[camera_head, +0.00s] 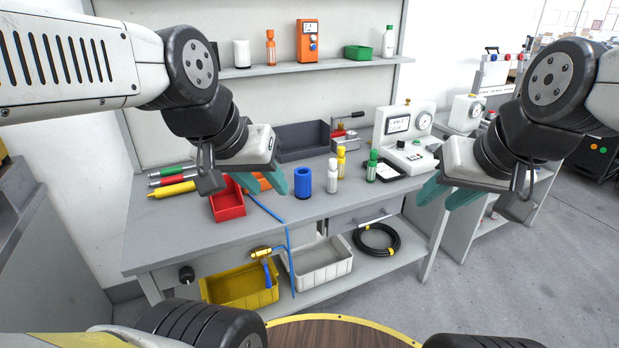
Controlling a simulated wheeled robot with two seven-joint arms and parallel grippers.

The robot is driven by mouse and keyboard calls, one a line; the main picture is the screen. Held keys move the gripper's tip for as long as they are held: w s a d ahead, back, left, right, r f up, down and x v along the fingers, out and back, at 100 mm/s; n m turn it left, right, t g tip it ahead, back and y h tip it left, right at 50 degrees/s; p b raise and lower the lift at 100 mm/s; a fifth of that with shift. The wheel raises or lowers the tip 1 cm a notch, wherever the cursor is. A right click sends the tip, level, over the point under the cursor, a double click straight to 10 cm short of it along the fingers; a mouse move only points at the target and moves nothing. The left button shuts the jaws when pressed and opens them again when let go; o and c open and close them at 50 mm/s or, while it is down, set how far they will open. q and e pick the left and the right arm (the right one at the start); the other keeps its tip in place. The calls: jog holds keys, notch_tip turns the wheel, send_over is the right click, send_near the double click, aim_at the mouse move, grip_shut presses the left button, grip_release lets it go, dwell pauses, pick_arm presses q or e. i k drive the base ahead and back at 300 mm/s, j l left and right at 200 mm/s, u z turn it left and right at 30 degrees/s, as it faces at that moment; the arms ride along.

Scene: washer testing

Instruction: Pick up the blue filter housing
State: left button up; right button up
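The blue filter housing (303,183) is a short upright blue cylinder with a dark opening in its top. It stands on the grey workbench (165,238) near its front edge. My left gripper (278,181) hangs just left of the housing, with teal fingers beside it; nothing shows between them, and their spacing is hard to see. In this view the fingers look close to the housing, but contact cannot be told. My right gripper (446,192) is well to the right, in front of the bench's right end, with two teal fingers apart and empty.
A red bin (228,203) and a blue hose (265,208) lie left of the housing. White (332,176), yellow (341,161) and green (372,166) bottles stand to its right. A dark tray (302,143) and a gauge unit (408,130) stand behind. Yellow (240,290) and white (322,265) bins sit below.

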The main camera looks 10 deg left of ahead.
aim_at(303, 184)
jog(key=i+l+u, duration=1.1)
jog(key=k+l, duration=0.1)
